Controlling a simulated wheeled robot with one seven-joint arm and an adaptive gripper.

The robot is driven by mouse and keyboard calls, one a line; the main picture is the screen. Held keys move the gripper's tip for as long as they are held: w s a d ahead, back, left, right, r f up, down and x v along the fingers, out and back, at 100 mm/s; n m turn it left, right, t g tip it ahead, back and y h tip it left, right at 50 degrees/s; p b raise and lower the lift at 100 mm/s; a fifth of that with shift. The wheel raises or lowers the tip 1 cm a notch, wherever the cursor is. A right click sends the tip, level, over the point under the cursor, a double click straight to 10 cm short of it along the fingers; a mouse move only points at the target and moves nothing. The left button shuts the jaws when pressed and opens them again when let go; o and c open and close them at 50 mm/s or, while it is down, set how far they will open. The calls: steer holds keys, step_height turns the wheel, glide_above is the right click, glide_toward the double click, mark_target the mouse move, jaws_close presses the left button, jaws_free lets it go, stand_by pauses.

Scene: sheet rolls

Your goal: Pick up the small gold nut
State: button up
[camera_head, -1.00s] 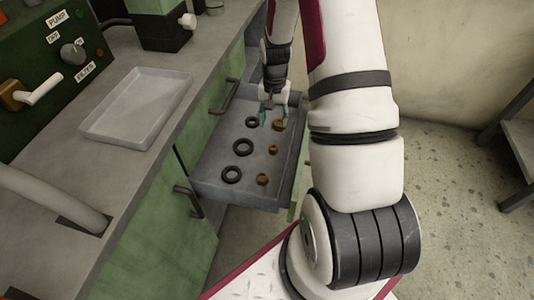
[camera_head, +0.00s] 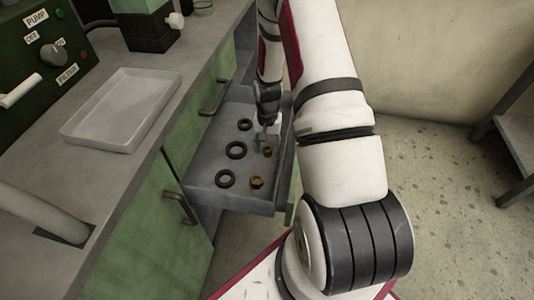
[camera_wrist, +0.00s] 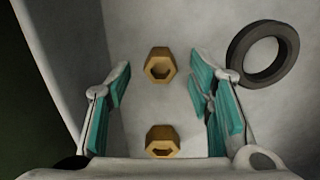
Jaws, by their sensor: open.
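In the head view two gold nuts show in the open drawer, a middle nut (camera_head: 267,153) and a nearer nut (camera_head: 257,183). My arm may hide another farther back. My gripper (camera_head: 261,143) is low over the drawer by the middle nut. My gripper (camera_wrist: 158,88) is open with nothing held. The two nuts look close in size, so I cannot tell which is the small one.
Black rings lie left of the nuts in the drawer (camera_head: 240,203); one ring (camera_wrist: 263,53) is right of my fingers in the wrist view. The drawer wall runs close on the left there. A grey tray (camera_head: 72,137) sits on the counter.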

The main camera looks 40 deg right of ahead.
steer(key=shift+f, duration=0.65)
steer(key=shift+r, duration=0.1)
steer(key=shift+c, duration=0.6)
jaws_close()
